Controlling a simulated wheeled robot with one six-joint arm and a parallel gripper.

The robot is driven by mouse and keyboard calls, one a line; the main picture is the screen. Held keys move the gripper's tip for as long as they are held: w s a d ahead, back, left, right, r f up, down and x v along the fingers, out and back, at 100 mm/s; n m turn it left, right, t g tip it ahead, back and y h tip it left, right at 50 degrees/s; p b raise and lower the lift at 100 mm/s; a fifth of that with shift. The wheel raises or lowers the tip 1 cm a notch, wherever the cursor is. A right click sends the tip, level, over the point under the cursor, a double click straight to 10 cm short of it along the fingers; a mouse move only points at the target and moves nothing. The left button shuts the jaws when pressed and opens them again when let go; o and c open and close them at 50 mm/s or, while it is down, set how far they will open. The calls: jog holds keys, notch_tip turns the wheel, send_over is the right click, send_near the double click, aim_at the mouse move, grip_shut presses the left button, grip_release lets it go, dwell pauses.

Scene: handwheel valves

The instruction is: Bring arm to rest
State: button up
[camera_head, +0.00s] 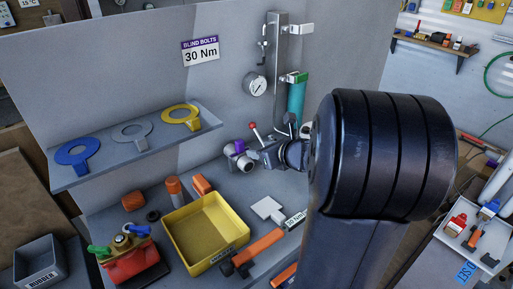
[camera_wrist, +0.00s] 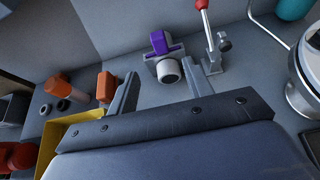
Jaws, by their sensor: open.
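My gripper (camera_wrist: 160,70) shows in the wrist view with its two grey fingers apart and nothing between them. Beyond the fingertips stands a small grey fitting with a purple top (camera_wrist: 160,44) and a round pale end. To its right is a lever with a red knob (camera_wrist: 203,4). In the head view my dark arm link covers the right middle of the picture, and I cannot clearly make out my gripper there. The purple-topped fitting also shows in the head view (camera_head: 239,148), left of the red-knobbed lever (camera_head: 253,127).
A yellow bin (camera_head: 205,232) stands on the bench, with orange-handled tools nearby. A shelf (camera_head: 135,146) on the left holds blue, grey and yellow rings. A gauge (camera_head: 256,84) and a green-topped cylinder (camera_head: 296,98) stand at the back.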

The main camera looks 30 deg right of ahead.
aim_at(241, 144)
dwell(0.4)
jog(key=b+x, duration=0.1)
jog(key=x, duration=0.9)
jog(key=shift+w+a+f, duration=0.1)
jog(key=shift+w+f, duration=0.05)
jog(key=shift+f, duration=0.05)
jog(key=shift+w+r+p, duration=0.2)
jog(key=shift+r+p, duration=0.15)
jog(key=shift+p, duration=0.05)
jog(key=shift+s+r+p, duration=0.1)
jog(key=shift+r+p, duration=0.25)
jog(key=shift+r, duration=0.05)
jog(key=shift+f, duration=0.2)
